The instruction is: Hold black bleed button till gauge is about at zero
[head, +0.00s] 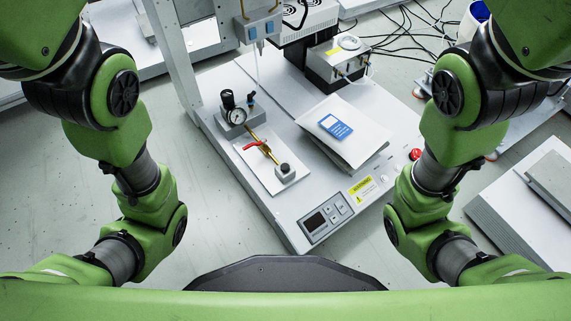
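A brass valve with a red handle (259,145) lies between gauge and box. Neither of my grippers is in view.
A white pad with a blue device (335,126) lies right of the valve. A gantry post (178,65) rises at left. A grey metal box (337,62) stands behind.

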